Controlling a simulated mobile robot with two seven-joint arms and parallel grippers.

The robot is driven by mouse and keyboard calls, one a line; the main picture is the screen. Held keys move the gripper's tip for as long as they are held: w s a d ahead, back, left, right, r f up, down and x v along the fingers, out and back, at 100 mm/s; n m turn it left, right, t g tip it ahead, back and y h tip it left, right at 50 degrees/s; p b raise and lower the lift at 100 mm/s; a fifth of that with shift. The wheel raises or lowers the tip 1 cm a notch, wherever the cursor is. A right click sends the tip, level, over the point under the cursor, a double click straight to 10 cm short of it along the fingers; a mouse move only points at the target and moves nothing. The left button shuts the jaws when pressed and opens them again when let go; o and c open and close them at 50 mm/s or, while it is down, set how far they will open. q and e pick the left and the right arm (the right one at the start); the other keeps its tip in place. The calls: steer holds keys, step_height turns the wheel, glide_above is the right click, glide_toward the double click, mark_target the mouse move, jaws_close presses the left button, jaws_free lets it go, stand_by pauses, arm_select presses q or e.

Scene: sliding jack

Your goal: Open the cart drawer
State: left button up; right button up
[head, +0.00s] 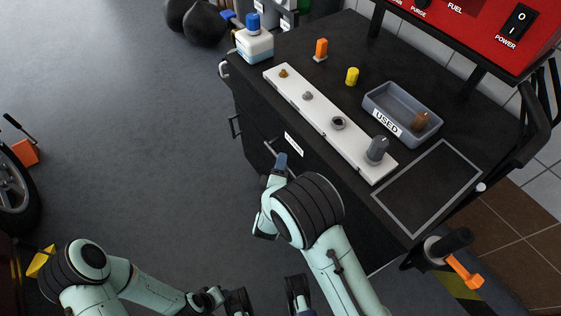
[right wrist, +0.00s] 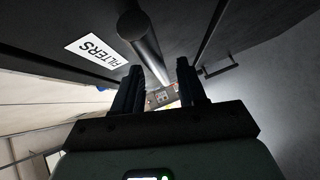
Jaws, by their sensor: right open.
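The dark cart (head: 262,95) has drawers on its front face. One drawer carries a white label (head: 293,144), which reads FILTERS in the right wrist view (right wrist: 96,50). Its dark bar handle (right wrist: 148,48) runs slantwise toward the gap between my right gripper's (right wrist: 160,85) fingers. The fingers are apart, one on each side of the bar's far end; I cannot tell whether they touch it. In the head view my right gripper (head: 280,161) is at the cart front beside the label. The drawer looks closed. Of my left gripper, dark parts (head: 237,302) show at the bottom edge, partly cut off.
On the cart top are a white strip (head: 318,112) with several fittings, a grey USED tray (head: 375,103), a white bottle (head: 255,45), and orange (head: 321,47) and yellow (head: 352,76) pieces. The floor (head: 150,140) left of the cart is clear.

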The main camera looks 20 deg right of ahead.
steer(key=shift+x, duration=1.1)
arm_select(q)
steer(key=shift+w+a+f, duration=0.25)
steer(key=shift+w+f, duration=0.05)
steer(key=shift+w, duration=0.15)
arm_select(e)
jaws_close()
steer(key=shift+a, duration=0.1)
arm_select(q)
steer(key=shift+s+r, duration=0.1)
arm_select(e)
steer(key=shift+a, duration=0.1)
